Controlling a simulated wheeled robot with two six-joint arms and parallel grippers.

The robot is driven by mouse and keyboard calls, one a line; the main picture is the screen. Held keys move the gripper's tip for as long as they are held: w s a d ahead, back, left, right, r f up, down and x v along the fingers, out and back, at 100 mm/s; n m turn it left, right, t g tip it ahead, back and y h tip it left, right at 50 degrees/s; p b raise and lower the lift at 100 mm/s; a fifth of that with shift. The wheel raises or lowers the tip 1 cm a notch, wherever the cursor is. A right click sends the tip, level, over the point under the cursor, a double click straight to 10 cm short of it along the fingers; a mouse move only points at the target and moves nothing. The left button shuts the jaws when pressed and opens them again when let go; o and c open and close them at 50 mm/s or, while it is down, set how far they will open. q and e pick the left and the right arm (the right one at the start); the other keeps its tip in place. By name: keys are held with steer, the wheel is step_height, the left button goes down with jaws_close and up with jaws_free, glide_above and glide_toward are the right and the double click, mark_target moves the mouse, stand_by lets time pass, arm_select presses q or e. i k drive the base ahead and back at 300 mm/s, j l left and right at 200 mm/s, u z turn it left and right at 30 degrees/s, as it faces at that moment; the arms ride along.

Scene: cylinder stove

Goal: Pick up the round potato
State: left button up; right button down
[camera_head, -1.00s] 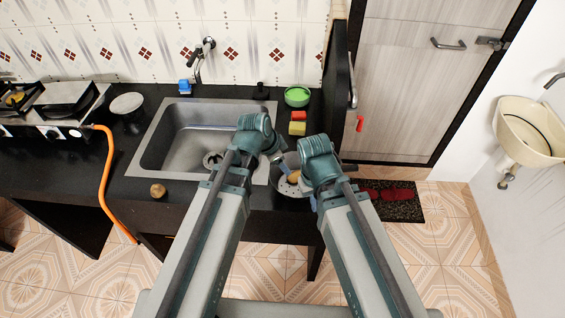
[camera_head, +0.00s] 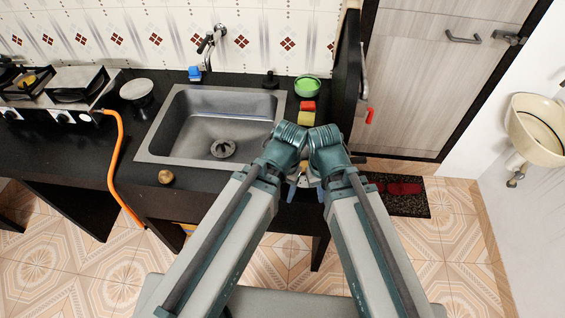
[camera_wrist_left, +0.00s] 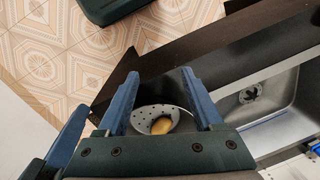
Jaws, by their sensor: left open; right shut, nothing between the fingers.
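A longer yellow-brown potato (camera_wrist_left: 162,125) lies in a perforated metal bowl (camera_wrist_left: 143,117) in the left wrist view. My left gripper (camera_wrist_left: 159,74) is open, its two blue fingers over this bowl, one on each side of the longer potato and apart from each other. My right gripper (camera_head: 319,186) is shut and empty, close beside the left one at the counter's front right. The arms hide most of the bowl in the head view.
The sink (camera_head: 180,125) is empty behind the arms. A stove (camera_head: 55,108) with an orange hose (camera_head: 117,160) is at the left. A green bowl (camera_head: 307,87) and a yellow sponge (camera_head: 306,118) stand right of the sink. The counter around the round potato is clear.

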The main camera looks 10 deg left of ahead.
mark_target(165, 177)
steer(key=u, duration=1.4)
